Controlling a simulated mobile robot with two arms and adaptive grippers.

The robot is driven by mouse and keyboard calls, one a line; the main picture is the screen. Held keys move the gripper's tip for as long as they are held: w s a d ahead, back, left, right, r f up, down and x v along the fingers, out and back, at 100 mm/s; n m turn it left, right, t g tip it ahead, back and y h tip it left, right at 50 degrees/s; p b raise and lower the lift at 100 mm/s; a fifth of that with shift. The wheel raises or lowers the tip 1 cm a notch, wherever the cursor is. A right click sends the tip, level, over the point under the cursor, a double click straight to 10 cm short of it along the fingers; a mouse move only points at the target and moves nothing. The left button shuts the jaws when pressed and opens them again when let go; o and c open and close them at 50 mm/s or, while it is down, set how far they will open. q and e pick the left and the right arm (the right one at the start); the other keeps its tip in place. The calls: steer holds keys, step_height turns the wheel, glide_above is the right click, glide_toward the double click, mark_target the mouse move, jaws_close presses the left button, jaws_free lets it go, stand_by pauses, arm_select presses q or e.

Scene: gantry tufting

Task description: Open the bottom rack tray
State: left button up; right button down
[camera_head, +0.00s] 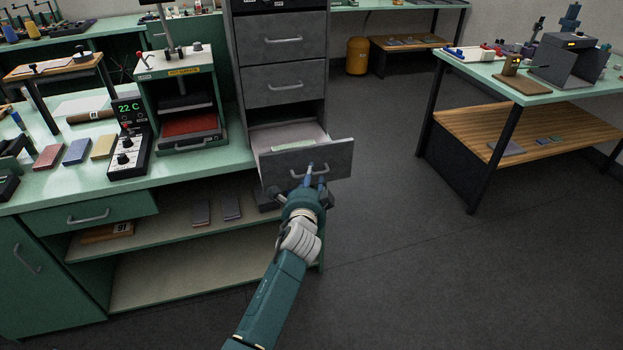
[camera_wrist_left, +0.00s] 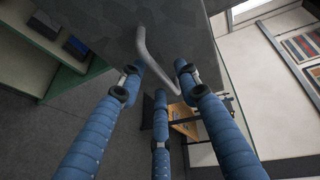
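The grey rack (camera_head: 285,60) stands behind the green bench, with a column of drawer-like trays. Its bottom tray (camera_head: 335,160) is pulled out, its pale inside visible with a light green item (camera_head: 293,145) in it. The two trays above are closed. My left gripper (camera_head: 312,178) is at the bottom tray's front, by its bar handle (camera_head: 297,172). In the left wrist view, its three blue fingers (camera_wrist_left: 160,85) are spread apart around the grey handle (camera_wrist_left: 146,50), with gaps showing; firm contact cannot be seen. My right gripper is in neither view.
The green bench (camera_head: 60,190) at left holds a press (camera_head: 180,100), a control box (camera_head: 128,145) and coloured blocks. Its lower shelf (camera_head: 180,265) lies left of my arm. Open floor (camera_head: 440,270) lies to the right, before another table (camera_head: 530,85).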

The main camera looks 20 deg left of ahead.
arm_select(q)
steer(key=v, duration=1.2)
steer(key=s+d+f+n+g+h, duration=0.1)
steer(key=s+d+f+g, duration=0.15)
steer(key=f, duration=0.85)
steer(key=s+d+f+n+g+h, duration=0.1)
steer(key=s+f+g, duration=0.15)
steer(key=f, duration=0.85)
steer(key=s+f+n+g+h, duration=0.1)
steer(key=s+f, duration=0.5)
steer(key=f, duration=0.2)
steer(key=s+f+n+g, duration=0.1)
steer(key=s+f+g, duration=0.1)
steer(key=s+f, duration=0.45)
steer(key=s+a+f+n+g, duration=0.2)
steer(key=s+f, duration=0.5)
steer(key=s, duration=0.5)
steer(key=s+a+f+n+g, duration=0.2)
steer(key=s+f, duration=0.5)
steer(key=s, duration=0.5)
steer(key=s+a+f+n+g, duration=0.2)
steer(key=s+a+f+n, duration=0.2)
steer(key=s+f, duration=0.3)
steer(key=s, duration=0.5)
steer(key=shift+g, duration=0.4)
